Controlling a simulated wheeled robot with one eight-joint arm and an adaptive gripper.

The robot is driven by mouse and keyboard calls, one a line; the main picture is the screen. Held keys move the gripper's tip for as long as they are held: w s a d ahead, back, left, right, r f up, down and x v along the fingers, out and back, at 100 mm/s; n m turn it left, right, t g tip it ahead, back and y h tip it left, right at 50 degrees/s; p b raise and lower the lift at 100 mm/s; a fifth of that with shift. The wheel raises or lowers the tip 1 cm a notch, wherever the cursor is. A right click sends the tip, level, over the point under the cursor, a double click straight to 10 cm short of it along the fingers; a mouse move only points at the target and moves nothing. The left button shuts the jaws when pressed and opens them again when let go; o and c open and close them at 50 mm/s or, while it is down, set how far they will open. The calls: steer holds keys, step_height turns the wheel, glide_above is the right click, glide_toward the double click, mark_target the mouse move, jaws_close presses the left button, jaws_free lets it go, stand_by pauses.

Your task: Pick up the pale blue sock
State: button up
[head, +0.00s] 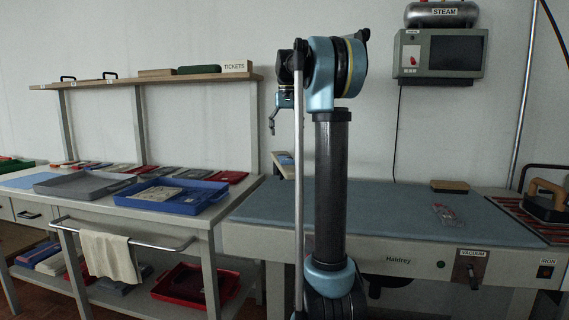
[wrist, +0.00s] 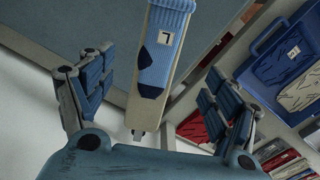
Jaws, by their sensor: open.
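The pale blue sock (wrist: 168,45) lies flat on a narrow beige board (wrist: 146,112) in the wrist view. It has a ribbed cuff at the top, dark navy heel and toe patches, and a small white tag with a dark mark. My gripper (wrist: 160,63) is open, with one finger on each side of the sock and board in the picture; neither finger appears to touch it. In the head view my gripper (head: 272,121) hangs above a small board end beside the blue-topped table. I cannot make out the sock there.
At left, a bench holds a grey tray (head: 85,184) and a blue tray (head: 207,201). A shelf (head: 110,82) stands behind.

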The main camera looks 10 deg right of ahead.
mark_target(285, 158)
step_height(285, 158, down, 10)
steer(key=shift+s+a+r, duration=0.1)
steer(key=shift+r, duration=0.05)
stand_by(0.5)
steer(key=c, duration=1)
